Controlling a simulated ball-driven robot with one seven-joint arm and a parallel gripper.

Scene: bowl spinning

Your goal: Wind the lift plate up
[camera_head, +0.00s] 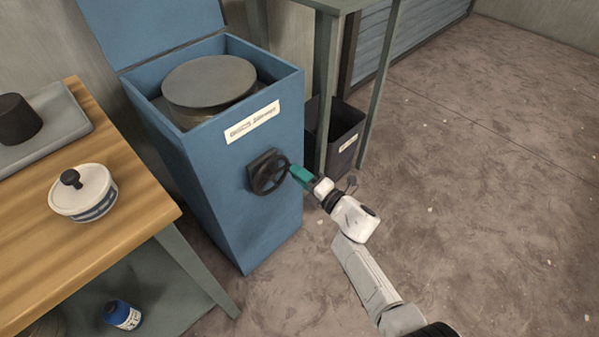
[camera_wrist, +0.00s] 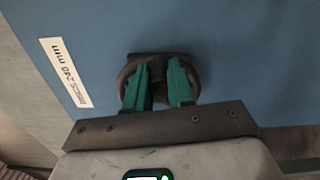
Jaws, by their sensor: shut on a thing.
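A tall blue cabinet (camera_head: 215,175) stands open at the top with its lid raised. A round grey lift plate (camera_head: 209,81) sits level near the top opening, about at the rim. A dark handwheel (camera_head: 267,173) is mounted on the cabinet's front face. My gripper (camera_head: 292,171) has green fingers and reaches the wheel from the right. In the wrist view, my gripper (camera_wrist: 160,85) has its two green fingers at the dark handwheel (camera_wrist: 127,75), shut on part of it. The gripped part is mostly hidden between and behind the fingers.
A wooden table (camera_head: 130,185) at the left holds a lidded white pot (camera_head: 83,197) and a grey tray (camera_head: 75,107) with a dark object. A dark bin (camera_head: 345,138) stands behind my gripper under a green-legged table. The floor at right is clear.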

